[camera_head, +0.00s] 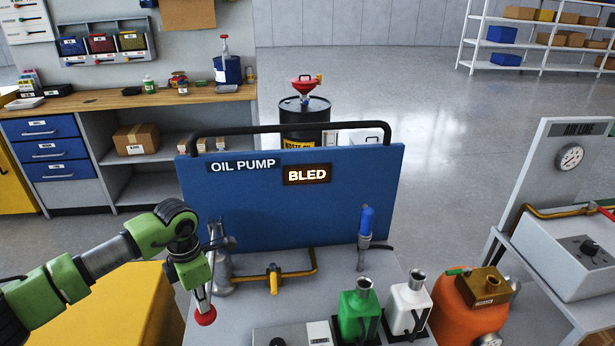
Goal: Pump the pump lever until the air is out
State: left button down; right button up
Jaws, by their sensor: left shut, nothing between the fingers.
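The oil pump stand has a blue back panel (290,215) labelled OIL PUMP, with a lit sign (307,174) reading BLED. A grey metal pump body (220,268) stands at the left of its bench. The pump lever shows as a red ball knob (205,317), low at the bench's left edge. My left gripper (202,298) points down just above the knob, shut and empty. Whether it touches the lever is hard to tell, and the gripper and wrist hide most of the lever's rod. My right gripper is not in view.
A yellow valve handle (273,279) and a blue-gripped upright tool (365,230) are on the bench. A green can (359,312), a white can (408,305) and an orange tank (465,310) stand at front right. A gauge stand (540,190) is at right.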

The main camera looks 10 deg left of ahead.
pick_arm(q)
notch_tip(320, 180, up, 13)
jog(key=p, duration=0.7)
jog(key=shift+f, duration=0.2)
dwell(0.7)
